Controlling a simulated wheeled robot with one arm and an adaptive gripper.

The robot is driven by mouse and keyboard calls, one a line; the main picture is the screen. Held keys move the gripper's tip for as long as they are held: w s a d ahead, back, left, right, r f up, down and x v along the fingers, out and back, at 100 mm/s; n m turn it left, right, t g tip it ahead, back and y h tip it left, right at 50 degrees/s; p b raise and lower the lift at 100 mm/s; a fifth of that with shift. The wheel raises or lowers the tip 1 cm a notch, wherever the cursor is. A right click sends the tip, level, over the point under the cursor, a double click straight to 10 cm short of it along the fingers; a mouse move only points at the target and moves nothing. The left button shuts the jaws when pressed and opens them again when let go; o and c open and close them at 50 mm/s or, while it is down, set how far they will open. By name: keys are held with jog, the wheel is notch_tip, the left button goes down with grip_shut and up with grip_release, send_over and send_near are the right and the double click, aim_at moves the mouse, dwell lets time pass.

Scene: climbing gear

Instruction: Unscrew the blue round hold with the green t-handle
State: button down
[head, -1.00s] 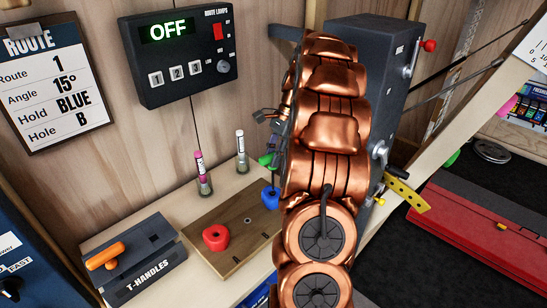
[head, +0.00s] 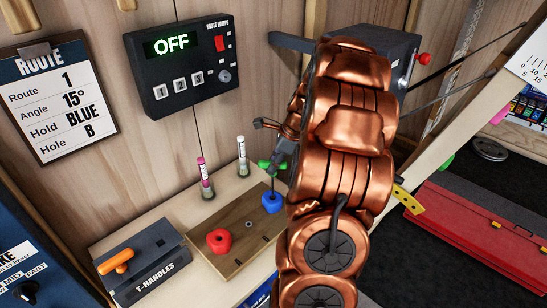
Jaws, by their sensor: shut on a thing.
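The blue round hold (head: 272,202) sits on the right end of a wooden board (head: 238,262) on the shelf. The green t-handle (head: 265,165) is just above the blue hold, its shaft pointing down toward it. My gripper (head: 279,166) is shut on the green t-handle. My copper arm hides part of the gripper and the right side of the handle. I cannot tell from here how deep the handle's tip sits in the hold. A red hold (head: 219,241) sits on the left part of the board.
A T-handles box (head: 145,268) with an orange t-handle (head: 116,262) stands at the left. Two markers in cups (head: 206,180) stand behind the board. A lamp box (head: 180,67) reading OFF and a route card (head: 59,105) are on the wall. A red case (head: 480,240) lies at the right.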

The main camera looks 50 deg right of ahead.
jog(key=shift+s+a+r+m+p, duration=0.1)
jog(key=shift+r+m+p, duration=0.1)
jog(key=shift+m+p, duration=0.55)
jog(key=shift+f+m+t+h+b, duration=0.2)
jog(key=shift+m+t+h+b, duration=0.15)
jog(key=shift+m, duration=0.2)
jog(key=m+h, duration=0.2)
jog(key=m, duration=0.2)
jog(key=m+h, duration=0.1)
jog(key=m, duration=0.1)
jog(key=shift+m, duration=0.4)
jog(key=m, duration=0.2)
jog(key=m+h, duration=0.1)
jog(key=m, duration=0.1)
jog(key=shift+h, duration=0.25)
jog(key=c, duration=1.6)
grip_release()
grip_shut()
jog(key=shift+f, duration=0.15)
